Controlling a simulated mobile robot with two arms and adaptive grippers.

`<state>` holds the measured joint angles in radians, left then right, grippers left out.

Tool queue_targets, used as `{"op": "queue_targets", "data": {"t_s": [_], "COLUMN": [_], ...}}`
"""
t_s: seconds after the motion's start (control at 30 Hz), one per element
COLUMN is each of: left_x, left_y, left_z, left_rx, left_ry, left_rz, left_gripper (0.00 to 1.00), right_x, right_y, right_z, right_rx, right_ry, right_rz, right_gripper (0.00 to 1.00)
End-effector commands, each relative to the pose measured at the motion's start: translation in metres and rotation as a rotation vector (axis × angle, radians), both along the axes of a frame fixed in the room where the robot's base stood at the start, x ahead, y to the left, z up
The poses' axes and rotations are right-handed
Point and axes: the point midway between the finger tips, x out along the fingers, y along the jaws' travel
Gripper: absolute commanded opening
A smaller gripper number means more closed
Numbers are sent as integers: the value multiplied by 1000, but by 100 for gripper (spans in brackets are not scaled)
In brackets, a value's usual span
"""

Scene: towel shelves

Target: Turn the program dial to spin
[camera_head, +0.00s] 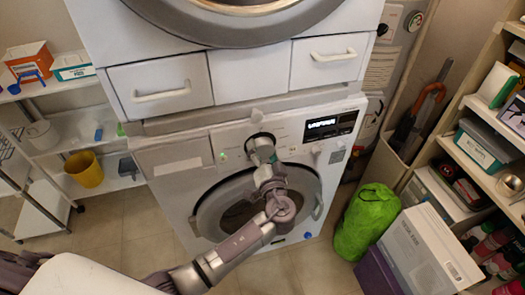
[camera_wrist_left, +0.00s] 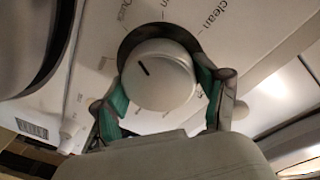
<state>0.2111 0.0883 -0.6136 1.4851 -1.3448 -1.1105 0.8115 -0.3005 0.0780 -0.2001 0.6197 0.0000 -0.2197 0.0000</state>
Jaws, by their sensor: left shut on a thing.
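The program dial (camera_wrist_left: 158,84) is a round white knob with a dark pointer mark that points up and to the left in the left wrist view. Printed labels, among them "clean" (camera_wrist_left: 208,15) and "Quick", stand around it on the panel. My left gripper (camera_wrist_left: 160,98) has its green-padded fingers on both sides of the dial and is shut on it. In the head view my left gripper (camera_head: 262,150) is at the control panel of the lower white washing machine (camera_head: 180,160) and hides most of the dial. My right gripper is not in view.
A lit display (camera_head: 322,124) is right of the dial. Another machine with drawers (camera_head: 160,93) stands above. A green bag (camera_head: 366,222) and white box (camera_head: 428,250) stand on the right, by a loaded shelf. A left rack holds a yellow bucket (camera_head: 84,170). The floor in front is clear.

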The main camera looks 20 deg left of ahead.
Motion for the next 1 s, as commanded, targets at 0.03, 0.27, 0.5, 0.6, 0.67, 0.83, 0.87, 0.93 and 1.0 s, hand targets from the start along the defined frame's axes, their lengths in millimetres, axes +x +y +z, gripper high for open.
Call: {"op": "queue_targets", "data": {"t_s": [0.03,0.27,0.5,0.6,0.67,0.83,0.87,0.93,1.0], "left_x": [0,0,0,0,0,0,0,0,0], "left_y": [-1,-1,-2,-2,-2,-2,-2,-2,-2], "left_z": [-1,0,0,0,0,0,-1,-1,-1], "left_rx": [27,182,320,362,383,423,428,434,437], "left_ry": [23,127,221,249,262,290,292,298,299], "left_rz": [-2,-2,-3,-3,-3,-3,-3,-3,-3], "left_gripper": [38,38,38,38,38,38,38,38,38], "right_x": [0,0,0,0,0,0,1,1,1], "right_y": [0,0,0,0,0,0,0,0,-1], "right_z": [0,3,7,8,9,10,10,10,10], "right_rx": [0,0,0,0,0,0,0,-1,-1], "right_ry": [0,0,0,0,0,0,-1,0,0], "right_rz": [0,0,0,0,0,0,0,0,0], "right_gripper": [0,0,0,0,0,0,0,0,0]}}
